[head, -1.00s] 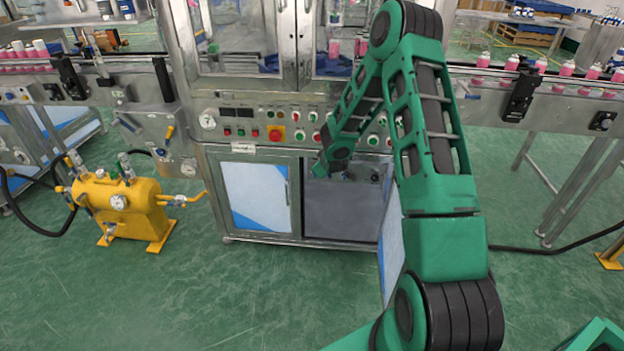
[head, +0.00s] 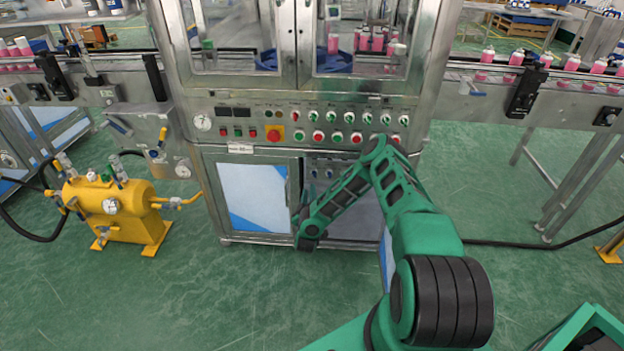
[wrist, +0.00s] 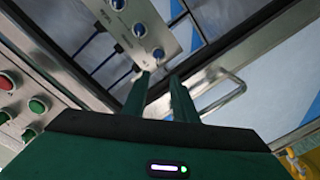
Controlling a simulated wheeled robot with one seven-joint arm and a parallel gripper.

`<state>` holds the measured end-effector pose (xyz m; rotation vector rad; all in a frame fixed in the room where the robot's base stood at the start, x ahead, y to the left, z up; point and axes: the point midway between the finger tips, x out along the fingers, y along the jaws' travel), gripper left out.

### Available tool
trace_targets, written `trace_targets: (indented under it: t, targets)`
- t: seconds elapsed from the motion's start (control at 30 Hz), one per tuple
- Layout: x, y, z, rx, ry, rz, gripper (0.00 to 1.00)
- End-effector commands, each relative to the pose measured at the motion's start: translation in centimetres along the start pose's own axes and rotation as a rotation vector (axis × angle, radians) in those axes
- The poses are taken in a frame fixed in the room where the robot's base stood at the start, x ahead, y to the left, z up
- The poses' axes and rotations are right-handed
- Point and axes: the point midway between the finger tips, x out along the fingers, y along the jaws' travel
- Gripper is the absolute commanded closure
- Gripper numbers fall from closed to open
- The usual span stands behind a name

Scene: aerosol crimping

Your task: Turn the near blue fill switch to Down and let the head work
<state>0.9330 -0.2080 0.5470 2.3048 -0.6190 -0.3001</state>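A small metal panel with several blue switches (wrist: 138,29) shows at the top of the wrist view. The same blue switches (head: 314,173) show small inside the open cabinet in the head view. My gripper (wrist: 160,76) has its two green fingers apart with nothing between them. Its fingertips point at the lowest blue switch in the wrist view, a short way below it; I cannot tell whether they touch. In the head view my wrist is low in front of the cabinet opening, and the fingers are hard to make out. The switch labels are too small to read.
The control panel with red and green buttons (head: 317,136) is above the cabinet. A closed cabinet door (head: 252,196) is left of the opening, and a door handle (wrist: 225,96) lies close right of my fingers. A yellow tank (head: 113,207) stands left.

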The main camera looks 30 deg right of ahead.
Motion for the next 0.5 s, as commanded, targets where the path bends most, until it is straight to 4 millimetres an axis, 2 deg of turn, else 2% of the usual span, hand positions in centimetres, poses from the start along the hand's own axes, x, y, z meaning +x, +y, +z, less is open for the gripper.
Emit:
trace_targets:
  t: [0.1, 0.23, 0.37, 0.5]
  targets:
    - [-0.8, -0.2, 1.0, -0.005, -0.007, 0.04, 0.74]
    - [-0.6, 0.0, 1.4, -0.01, -0.009, 0.059, 0.74]
    - [0.8, 0.4, 1.6, -0.011, -0.01, 0.064, 0.74]
    - [3.3, 0.8, 1.8, -0.012, -0.011, 0.067, 0.74]
